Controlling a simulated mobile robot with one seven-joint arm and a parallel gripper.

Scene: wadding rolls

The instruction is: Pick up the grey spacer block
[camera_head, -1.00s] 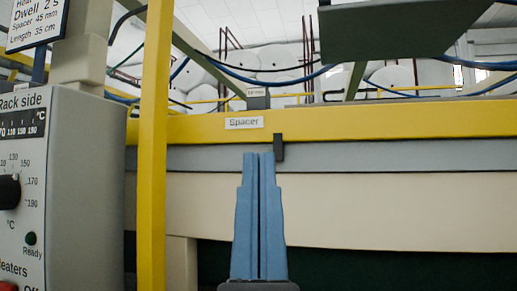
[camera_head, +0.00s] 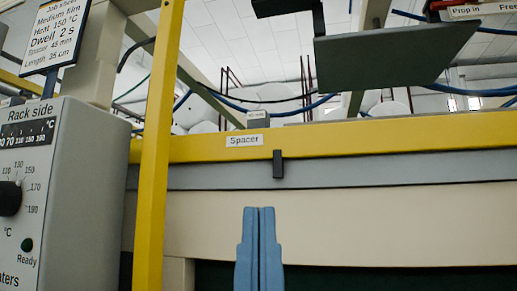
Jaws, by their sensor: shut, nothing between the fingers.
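A small grey block (camera_head: 258,120) with a pale label on its upper part sits at the top edge of the yellow rail (camera_head: 350,138), just above a white "Spacer" label (camera_head: 244,140). The lettering on the block is too small to read surely, and its lower part may be hidden by the rail. My gripper (camera_head: 259,210) points upward with its two blue fingers together and nothing between them. It shows below the block in the picture, in front of the cream panel, and apart from the block.
A yellow post (camera_head: 158,150) stands left of my gripper, beside a grey control box (camera_head: 50,190). A dark flat plate (camera_head: 395,58) hangs at upper right. Blue hoses cross behind.

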